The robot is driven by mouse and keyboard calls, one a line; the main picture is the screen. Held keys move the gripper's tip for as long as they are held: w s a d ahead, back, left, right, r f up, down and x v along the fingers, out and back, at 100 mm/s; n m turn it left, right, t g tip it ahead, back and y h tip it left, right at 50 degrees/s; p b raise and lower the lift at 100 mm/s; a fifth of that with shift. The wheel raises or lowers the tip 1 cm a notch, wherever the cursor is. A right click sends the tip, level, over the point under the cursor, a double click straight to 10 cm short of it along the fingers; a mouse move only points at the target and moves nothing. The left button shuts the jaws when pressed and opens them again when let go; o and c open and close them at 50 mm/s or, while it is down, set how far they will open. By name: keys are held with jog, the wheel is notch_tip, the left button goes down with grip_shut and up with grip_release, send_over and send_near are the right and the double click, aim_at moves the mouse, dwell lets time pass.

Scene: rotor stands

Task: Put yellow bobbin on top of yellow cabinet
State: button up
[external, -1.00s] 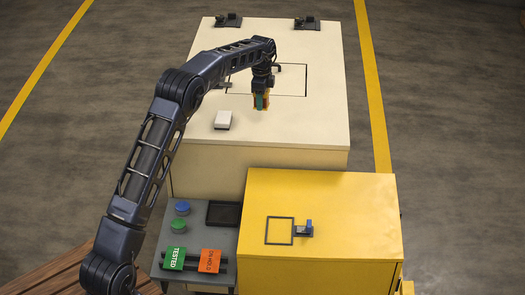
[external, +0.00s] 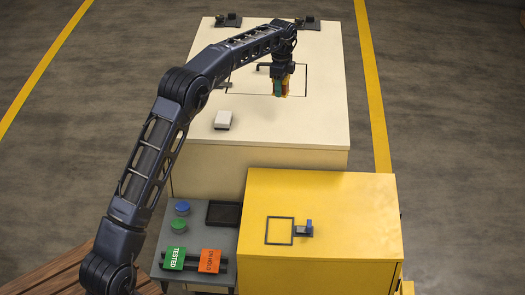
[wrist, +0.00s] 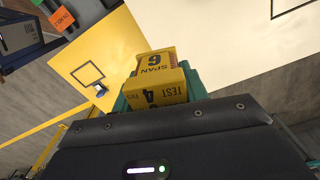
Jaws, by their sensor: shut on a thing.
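My gripper (external: 282,88) has teal fingers and is shut on a yellow boxy piece with black lettering, apparently the yellow bobbin (wrist: 158,78). In the wrist view it reads "SPAN 6" and "TEST 4", and its lower part is hidden by my gripper. In the external view my gripper is over the outlined square on the cream bench; the height of the held piece above it is unclear. The yellow cabinet (external: 350,215) is at the front right, well apart from my gripper. Its top has a dark square outline and also shows in the wrist view (wrist: 118,45).
A small bracket with a blue part (external: 305,229) sits beside the cabinet's outline. A white block (external: 223,120) lies on the cream bench (external: 300,135). Dark fixtures (external: 228,20) stand at its far edge. A grey console (external: 195,228) with buttons and tags adjoins the cabinet.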

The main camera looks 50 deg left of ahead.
jog(key=d+f+m, duration=0.2)
jog(key=d, duration=0.9)
jog(key=d+f+m, duration=0.1)
jog(key=d+f, duration=0.2)
jog(key=d, duration=0.9)
jog(key=m, duration=0.3)
send_over(352, 225)
notch_tip(352, 225, down, 4)
notch_tip(352, 225, down, 20)
jog(key=shift+w+r, duration=0.1)
jog(key=o, duration=1.2)
jog(key=shift+f, duration=0.2)
jog(key=shift+c, duration=0.2)
jog(key=shift+r, duration=0.1)
